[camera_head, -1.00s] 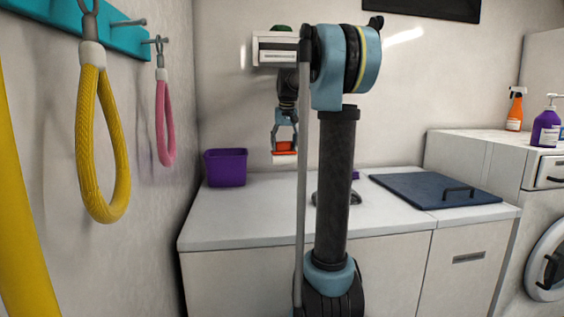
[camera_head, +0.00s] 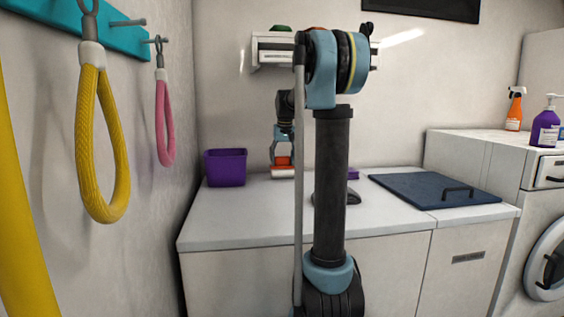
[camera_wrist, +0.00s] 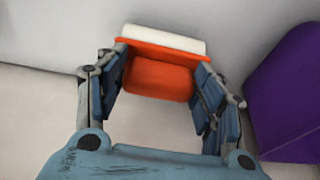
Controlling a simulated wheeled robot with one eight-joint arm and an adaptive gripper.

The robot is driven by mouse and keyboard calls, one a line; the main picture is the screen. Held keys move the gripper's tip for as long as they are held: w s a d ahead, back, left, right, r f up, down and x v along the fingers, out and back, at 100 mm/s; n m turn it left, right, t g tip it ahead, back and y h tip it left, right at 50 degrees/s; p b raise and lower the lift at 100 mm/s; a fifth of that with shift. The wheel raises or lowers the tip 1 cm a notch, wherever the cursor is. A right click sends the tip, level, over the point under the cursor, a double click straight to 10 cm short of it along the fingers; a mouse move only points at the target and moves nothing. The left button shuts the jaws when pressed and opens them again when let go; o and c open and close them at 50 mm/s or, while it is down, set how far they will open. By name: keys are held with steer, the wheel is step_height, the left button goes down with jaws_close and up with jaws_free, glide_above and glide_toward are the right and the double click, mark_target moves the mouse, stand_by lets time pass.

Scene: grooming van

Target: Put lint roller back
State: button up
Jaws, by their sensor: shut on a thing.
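My gripper (camera_head: 283,152) is shut on an orange and white thing (camera_head: 284,172), probably the lint roller. It hangs low over the back of the white counter (camera_head: 235,215), just right of the purple bin (camera_head: 226,168). I cannot tell whether it touches the counter. In the wrist view, the held thing's orange block (camera_wrist: 158,78) sits between the finger pads, with its white part (camera_wrist: 165,39) beyond, near the wall. The bin (camera_wrist: 290,98) stands to the right there, apart from the fingers.
A wall shelf (camera_head: 262,58) with green and red items is above, partly behind my arm. A dark blue panel with a handle (camera_head: 425,190) lies on the counter at right. Part of a purple thing (camera_head: 353,174) shows behind my arm. Leashes (camera_head: 103,145) hang at left.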

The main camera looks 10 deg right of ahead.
steer(key=o, duration=0.9)
steer(key=shift+r, duration=0.1)
steer(key=shift+v, duration=3.65)
